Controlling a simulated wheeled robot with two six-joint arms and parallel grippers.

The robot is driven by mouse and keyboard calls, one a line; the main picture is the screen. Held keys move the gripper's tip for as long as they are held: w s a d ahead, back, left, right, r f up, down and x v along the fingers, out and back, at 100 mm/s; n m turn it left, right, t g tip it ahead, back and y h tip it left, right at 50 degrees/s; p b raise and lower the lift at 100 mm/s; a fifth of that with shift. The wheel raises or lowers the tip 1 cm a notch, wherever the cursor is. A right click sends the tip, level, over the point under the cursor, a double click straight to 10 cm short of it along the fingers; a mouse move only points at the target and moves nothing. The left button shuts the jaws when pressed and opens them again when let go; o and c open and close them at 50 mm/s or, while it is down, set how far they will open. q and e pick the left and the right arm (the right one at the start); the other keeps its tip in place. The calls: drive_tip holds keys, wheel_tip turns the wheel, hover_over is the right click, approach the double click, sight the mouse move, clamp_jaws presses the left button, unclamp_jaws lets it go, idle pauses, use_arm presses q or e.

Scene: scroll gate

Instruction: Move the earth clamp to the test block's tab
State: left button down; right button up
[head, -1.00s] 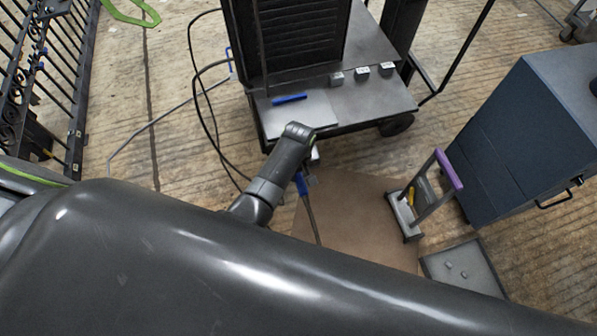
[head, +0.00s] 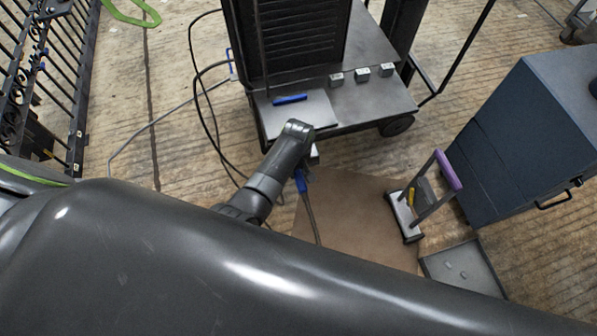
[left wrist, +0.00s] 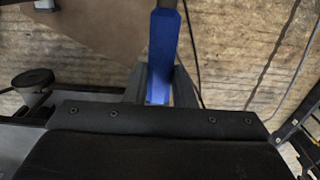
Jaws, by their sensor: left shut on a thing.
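My left gripper (head: 306,168) points down beside the trolley's near edge, over the brown board. In the left wrist view its two fingers (left wrist: 159,88) are shut on a blue piece (left wrist: 162,55) with a dark end, which looks like the earth clamp. In the head view the blue piece (head: 300,182) shows below the gripper, with a thin grey rod or cable (head: 311,222) running down from it. Its jaw is not clear. Several small grey blocks sit on the trolley; I cannot tell which thing is the test block or its tab. My right gripper is out of view.
The trolley's shelf (head: 370,102) carries a black ribbed machine (head: 290,40) and a loose blue item (head: 290,99). A purple-handled carrier (head: 433,205), a grey tray (head: 460,272) and a blue cabinet (head: 505,140) stand right. Black cables (head: 200,90) loop left. An iron gate (head: 50,80) stands far left.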

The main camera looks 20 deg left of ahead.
use_arm(q)
drive_tip(key=shift+w+a, duration=0.25)
drive_tip(key=shift+w, duration=0.15)
drive_tip(key=shift+w+a, duration=0.1)
idle(0.9)
drive_tip(key=shift+w+a, duration=0.4)
drive_tip(key=shift+w, duration=0.15)
drive_tip(key=shift+r+p, duration=0.1)
drive_tip(key=shift+p, duration=0.25)
drive_tip(key=shift+w+a, duration=0.25)
drive_tip(key=shift+w, duration=0.2)
idle(1.8)
drive_tip(key=c, duration=1.1)
unclamp_jaws()
drive_tip(key=shift+o, duration=0.7)
drive_tip(key=o, duration=0.5)
